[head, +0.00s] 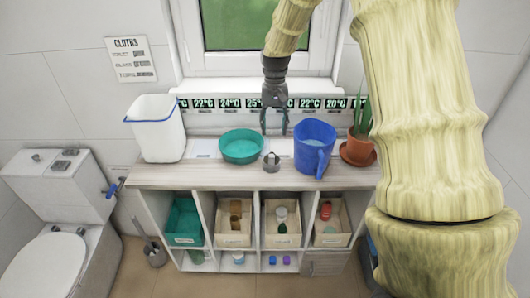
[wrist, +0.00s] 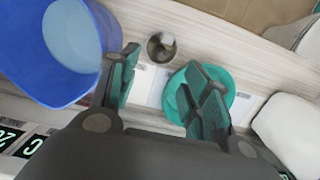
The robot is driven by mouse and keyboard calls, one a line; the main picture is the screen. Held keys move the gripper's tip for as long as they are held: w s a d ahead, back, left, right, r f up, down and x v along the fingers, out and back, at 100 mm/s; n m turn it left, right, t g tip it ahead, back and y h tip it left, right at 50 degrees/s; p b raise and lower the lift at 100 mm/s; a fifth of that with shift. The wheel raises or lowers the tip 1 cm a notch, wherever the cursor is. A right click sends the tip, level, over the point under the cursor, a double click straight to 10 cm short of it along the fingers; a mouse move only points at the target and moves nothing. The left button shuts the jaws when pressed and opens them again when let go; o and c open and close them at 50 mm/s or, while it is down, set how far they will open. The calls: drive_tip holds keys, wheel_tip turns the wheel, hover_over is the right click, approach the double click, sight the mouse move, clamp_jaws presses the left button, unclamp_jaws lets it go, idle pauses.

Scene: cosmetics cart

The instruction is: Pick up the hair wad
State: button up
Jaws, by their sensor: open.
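My gripper (head: 274,128) is open and empty above the counter, between the teal bowl and the blue jug. In the wrist view its two teal-padded fingers are spread apart (wrist: 163,92). A small round grey metal cup (head: 271,162) stands on the counter in front of the gripper. It also shows in the wrist view (wrist: 160,47), with something brownish inside. I cannot tell whether that is the hair wad. No other hair wad can be made out in either view.
A teal bowl (head: 241,146) and white bin (head: 160,129) stand left on the counter (head: 215,173). A blue jug (head: 314,147) and potted plant (head: 358,150) stand right. Below are shelves with a teal box (head: 184,222) and several beige boxes. A toilet (head: 45,262) is far left.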

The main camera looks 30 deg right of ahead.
drive_tip(key=p, duration=0.2)
hover_over(272, 153)
drive_tip(key=f, duration=0.5)
drive_tip(key=shift+w+d+f, duration=0.2)
drive_tip(key=shift+w, duration=0.2)
drive_tip(key=shift+s+f+p, duration=0.15)
drive_tip(key=shift+f+p, duration=0.25)
drive_tip(key=shift+f, duration=0.15)
wheel_tip(272, 153, down, 3)
drive_tip(key=shift+r+p, duration=0.1)
drive_tip(key=shift+p, duration=0.6)
drive_tip(key=shift+f, duration=0.65)
drive_tip(key=c, duration=0.8)
